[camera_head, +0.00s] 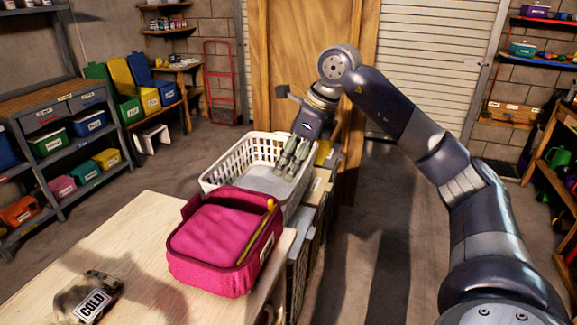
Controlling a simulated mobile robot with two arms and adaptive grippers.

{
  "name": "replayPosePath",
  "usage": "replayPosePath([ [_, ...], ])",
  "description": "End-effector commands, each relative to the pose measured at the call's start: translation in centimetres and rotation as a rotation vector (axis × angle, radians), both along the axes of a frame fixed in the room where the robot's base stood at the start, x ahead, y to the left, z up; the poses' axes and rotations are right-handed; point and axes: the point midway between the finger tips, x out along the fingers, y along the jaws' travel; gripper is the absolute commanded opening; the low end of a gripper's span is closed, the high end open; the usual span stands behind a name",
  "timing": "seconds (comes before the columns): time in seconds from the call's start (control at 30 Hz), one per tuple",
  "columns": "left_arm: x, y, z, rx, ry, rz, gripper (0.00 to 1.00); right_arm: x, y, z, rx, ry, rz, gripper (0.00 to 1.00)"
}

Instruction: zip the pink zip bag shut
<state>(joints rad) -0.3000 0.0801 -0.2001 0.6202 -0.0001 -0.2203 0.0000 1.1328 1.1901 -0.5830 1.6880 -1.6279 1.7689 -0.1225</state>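The pink zip bag (225,243) sits on the pale wooden table near its right end. A yellow strip (258,230) with a small knob at its far end runs along the bag's right top edge. A pale label is on the bag's right side. I cannot tell how far the zip is closed. My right gripper (285,172) is beyond the bag, pointing down over the white basket, apart from the bag. Its fingers lie close together with nothing visible between them; whether they are fully shut is unclear. My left gripper is not in view.
The white laundry basket (222,172) stands just behind the bag. A patterned item with a "COLD" tag (92,305) lies at the table's front left. The table's (125,235) left part is mostly clear. Bin shelves stand left; a wooden door (285,60) is behind.

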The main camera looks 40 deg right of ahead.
Motion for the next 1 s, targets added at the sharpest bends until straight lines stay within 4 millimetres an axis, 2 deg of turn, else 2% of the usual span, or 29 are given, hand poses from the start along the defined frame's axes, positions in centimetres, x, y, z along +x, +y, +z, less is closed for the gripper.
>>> replayPosePath([
  [0.13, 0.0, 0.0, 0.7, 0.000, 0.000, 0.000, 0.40, 0.4, 0.1, 0.1, -0.026, 0.002, 0.065, 0.30],
  [0.27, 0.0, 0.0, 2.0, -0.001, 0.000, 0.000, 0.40, 1.1, 0.3, 0.2, -0.095, 0.008, 0.235, 0.30],
  [0.8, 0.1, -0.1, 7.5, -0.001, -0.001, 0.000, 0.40, 4.0, 2.0, 0.0, -0.377, 0.081, 1.226, 0.30],
  [1.0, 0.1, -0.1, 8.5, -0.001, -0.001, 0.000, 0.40, 4.4, 2.5, 0.0, -0.413, 0.106, 1.476, 0.30],
])
